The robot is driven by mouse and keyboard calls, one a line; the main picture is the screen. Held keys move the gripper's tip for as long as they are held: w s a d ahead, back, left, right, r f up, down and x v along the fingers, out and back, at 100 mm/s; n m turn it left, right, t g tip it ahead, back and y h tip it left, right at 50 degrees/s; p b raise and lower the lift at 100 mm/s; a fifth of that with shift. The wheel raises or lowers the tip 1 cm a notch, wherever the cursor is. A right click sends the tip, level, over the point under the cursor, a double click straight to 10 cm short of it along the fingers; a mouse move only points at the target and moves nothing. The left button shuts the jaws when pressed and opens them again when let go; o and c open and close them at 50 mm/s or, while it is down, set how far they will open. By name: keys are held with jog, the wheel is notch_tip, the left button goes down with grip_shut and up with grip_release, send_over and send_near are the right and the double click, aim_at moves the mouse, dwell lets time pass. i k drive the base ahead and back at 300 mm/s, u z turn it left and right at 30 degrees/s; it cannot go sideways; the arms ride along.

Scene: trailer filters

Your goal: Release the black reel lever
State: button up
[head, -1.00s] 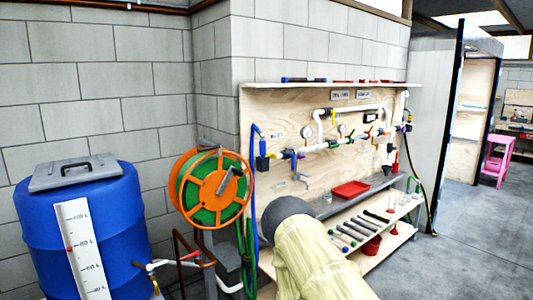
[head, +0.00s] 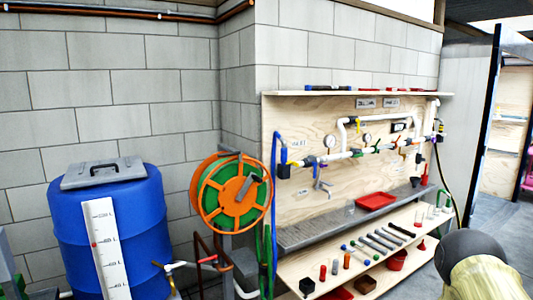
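An orange hose reel (head: 202,190) with green hose wound on it stands in front of the block wall, between the blue barrel and the plywood panel. A small dark part (head: 229,152) sits at the top of the reel and may be the black lever; it is too small to tell its position. A grey crank handle (head: 247,186) stands out from the reel's face. Only a cream and dark grey link of my arm shows, at the lower right of the head view, well away from the reel. My gripper is not in view.
A blue barrel (head: 148,210) with a level scale (head: 104,245) stands left of the reel. A plywood panel (head: 300,120) with pipes and valves, a red tray (head: 375,200) and a low shelf (head: 330,270) of tools stand to the right. Clear floor (head: 505,230) shows at far right.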

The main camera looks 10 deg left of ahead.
aim_at(229, 154)
jog(key=z, duration=0.2)
jog(key=i, duration=0.75)
jog(key=u, duration=0.6)
jog(key=i, duration=0.7)
jog(key=u, duration=0.6)
jog(key=k, duration=1.3)
jog(key=u, duration=0.5)
jog(key=i, duration=0.7)
jog(key=z, duration=0.05)
